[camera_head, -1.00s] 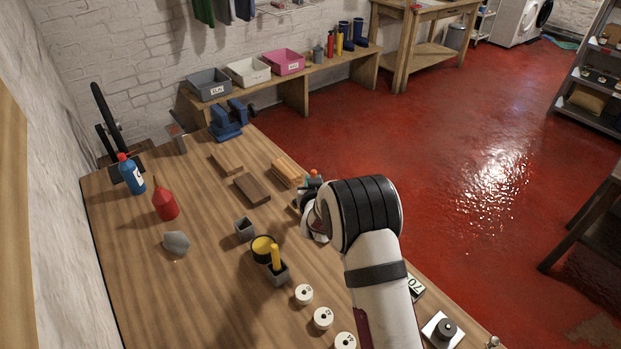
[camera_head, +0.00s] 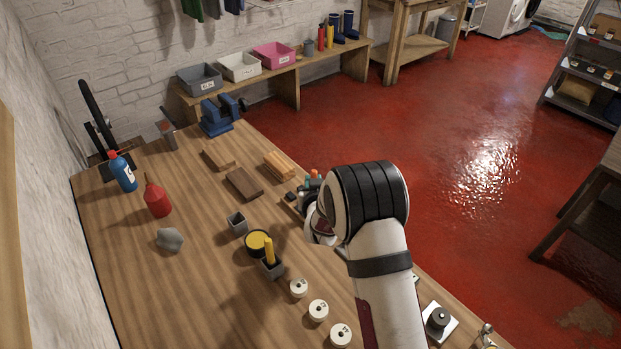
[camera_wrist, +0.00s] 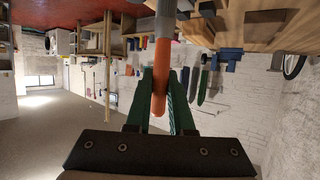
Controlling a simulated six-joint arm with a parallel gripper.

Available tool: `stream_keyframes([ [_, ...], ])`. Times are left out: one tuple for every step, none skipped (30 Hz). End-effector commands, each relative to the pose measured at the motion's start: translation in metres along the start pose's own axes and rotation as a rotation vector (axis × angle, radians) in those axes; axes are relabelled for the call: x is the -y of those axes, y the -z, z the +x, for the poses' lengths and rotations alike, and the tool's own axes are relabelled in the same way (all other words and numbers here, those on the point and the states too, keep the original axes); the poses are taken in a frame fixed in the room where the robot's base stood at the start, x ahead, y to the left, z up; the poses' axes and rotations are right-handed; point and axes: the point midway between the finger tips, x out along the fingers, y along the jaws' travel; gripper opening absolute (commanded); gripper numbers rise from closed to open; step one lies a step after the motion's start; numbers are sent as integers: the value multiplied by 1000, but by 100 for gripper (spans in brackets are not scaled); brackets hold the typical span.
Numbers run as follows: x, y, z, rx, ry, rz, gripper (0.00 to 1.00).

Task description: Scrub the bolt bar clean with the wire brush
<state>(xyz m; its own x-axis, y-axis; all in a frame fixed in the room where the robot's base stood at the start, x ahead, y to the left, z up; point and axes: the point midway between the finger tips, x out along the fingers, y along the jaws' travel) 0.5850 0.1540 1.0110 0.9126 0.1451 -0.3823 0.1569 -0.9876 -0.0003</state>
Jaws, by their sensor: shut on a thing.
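My gripper (camera_wrist: 161,95) has green fingers, closed around an orange-handled tool (camera_wrist: 162,68) with a grey end at the top of the wrist view. Its bristles are not visible, so I cannot confirm that it is the wire brush. In the head view, an orange tip (camera_head: 314,173) shows beside my gripper, at the bench's right edge, past the stacked wood blocks. My forearm hides most of the gripper there. I cannot make out the bolt bar; that part of the bench is partly behind my arm.
The wooden bench (camera_head: 120,265) holds a blue vise (camera_head: 216,118), a red bottle (camera_head: 157,200), a blue bottle (camera_head: 123,172), wood blocks (camera_head: 243,184), a yellow-topped tin (camera_head: 257,241) and several white spools (camera_head: 318,310). Red floor (camera_head: 450,130) lies open to the right.

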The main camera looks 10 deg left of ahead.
Motion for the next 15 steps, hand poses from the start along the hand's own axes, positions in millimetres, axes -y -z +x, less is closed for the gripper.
stream_keyframes([
  [-2,-2,-2,3,-1,1,0],
  [-3,-2,-3,2,-1,1,0],
  [-3,-2,-3,2,0,0,0],
  [-3,-2,-3,2,0,0,0],
  [-2,-3,-3,2,0,0,0],
  [-2,-3,-3,3,0,0,0],
  [-2,-3,-3,3,0,0,0],
  [-3,-3,-3,3,0,1,0],
  [-3,-3,-4,3,0,0,0],
  [-3,-3,-4,3,0,0,0],
  [-4,-4,-5,3,-1,0,0],
  [-6,-4,-7,3,-1,0,0],
  [-7,-4,-9,3,-1,1,0],
  [-8,-5,-11,4,-1,1,0],
  [-10,-6,-14,4,-1,1,0],
])
